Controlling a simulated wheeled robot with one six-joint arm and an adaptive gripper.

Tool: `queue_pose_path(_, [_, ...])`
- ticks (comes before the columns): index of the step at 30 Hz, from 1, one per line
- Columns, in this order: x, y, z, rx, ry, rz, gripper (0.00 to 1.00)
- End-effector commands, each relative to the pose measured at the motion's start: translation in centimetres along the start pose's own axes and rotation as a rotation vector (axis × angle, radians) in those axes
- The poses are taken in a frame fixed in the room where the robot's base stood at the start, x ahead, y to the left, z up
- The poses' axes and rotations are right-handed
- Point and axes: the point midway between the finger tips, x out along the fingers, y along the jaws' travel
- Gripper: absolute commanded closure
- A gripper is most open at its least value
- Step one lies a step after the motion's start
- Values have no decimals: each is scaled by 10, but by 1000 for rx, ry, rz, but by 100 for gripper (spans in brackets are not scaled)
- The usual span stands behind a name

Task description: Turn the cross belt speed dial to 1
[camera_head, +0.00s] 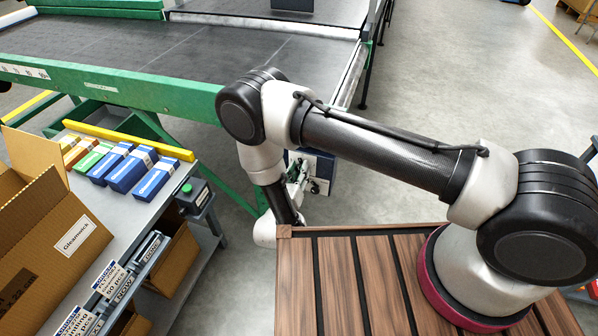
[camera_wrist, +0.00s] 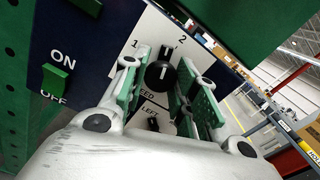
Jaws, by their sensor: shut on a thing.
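The speed dial (camera_wrist: 158,76) is a round black knob with a white line on a white panel in the wrist view. The numbers 1 and 2 stand above it, 1 to the left and 2 to the right. Its ridge points up between the two numbers; I cannot tell the exact setting. My gripper (camera_wrist: 162,72) has its green-padded fingers on both sides of the knob and is shut on it. Part of the "SPEED" label is hidden by a finger. In the head view my arm reaches down to the control box (camera_head: 322,165); the dial is hidden there.
A green ON/OFF switch (camera_wrist: 57,80) sits left of the dial, and a small black control (camera_wrist: 153,123) by the word LEFT lies below. The belt table (camera_head: 190,50) stands behind. A grey bench (camera_head: 150,215) with small boxes and an open carton (camera_head: 60,250) is at left.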

Motion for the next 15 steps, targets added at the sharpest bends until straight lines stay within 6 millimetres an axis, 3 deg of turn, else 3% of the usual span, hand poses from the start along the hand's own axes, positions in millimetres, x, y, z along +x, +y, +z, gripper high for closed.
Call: queue_pose_path(15, [0, 0, 0, -491, 0, 2, 95])
